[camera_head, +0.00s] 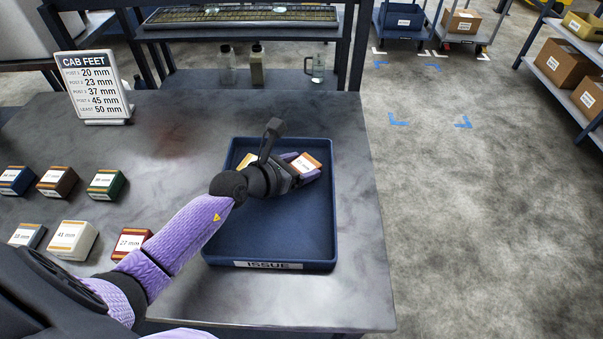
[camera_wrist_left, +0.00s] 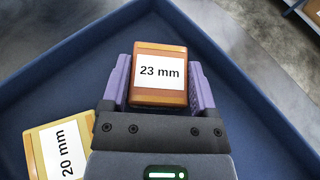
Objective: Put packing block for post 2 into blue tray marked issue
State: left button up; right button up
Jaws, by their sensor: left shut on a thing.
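The orange-brown block marked 23 mm (camera_head: 308,163) is inside the blue tray marked ISSUE (camera_head: 334,215), near its far right corner. My left gripper (camera_head: 292,168) is shut on this block, with one purple finger on each side. The left wrist view shows the block (camera_wrist_left: 160,72) label up between the fingers (camera_wrist_left: 160,88); whether it touches the tray floor I cannot tell. A yellow block marked 20 mm (camera_wrist_left: 60,150) lies in the tray beside the gripper, partly hidden. The CAB FEET sign (camera_head: 95,86) lists post 2 as 23 mm. My right gripper is not in view.
Several other blocks stand on the table at left, among them a cream 41 mm (camera_head: 73,240), a red 27 mm (camera_head: 131,243) and a green one (camera_head: 107,184). Bottles (camera_head: 257,65) stand behind the table. The tray's front half is empty.

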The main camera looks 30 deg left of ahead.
pick_arm(q)
jog(key=shift+r, duration=0.15)
jog(key=o, duration=1.1)
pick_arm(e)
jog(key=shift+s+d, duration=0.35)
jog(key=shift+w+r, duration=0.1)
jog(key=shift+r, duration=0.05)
pick_arm(q)
jog(key=shift+s+r+p, duration=0.2)
jog(key=shift+s+p, duration=0.1)
jog(key=shift+p, duration=0.1)
jog(key=p+v, duration=0.3)
jog(key=v, duration=0.7)
jog(key=shift+s+a, duration=0.15)
jog(key=shift+s, duration=0.15)
jog(key=shift+s+a+r, duration=0.1)
jog(key=shift+s+a, duration=0.05)
jog(key=shift+s, duration=0.15)
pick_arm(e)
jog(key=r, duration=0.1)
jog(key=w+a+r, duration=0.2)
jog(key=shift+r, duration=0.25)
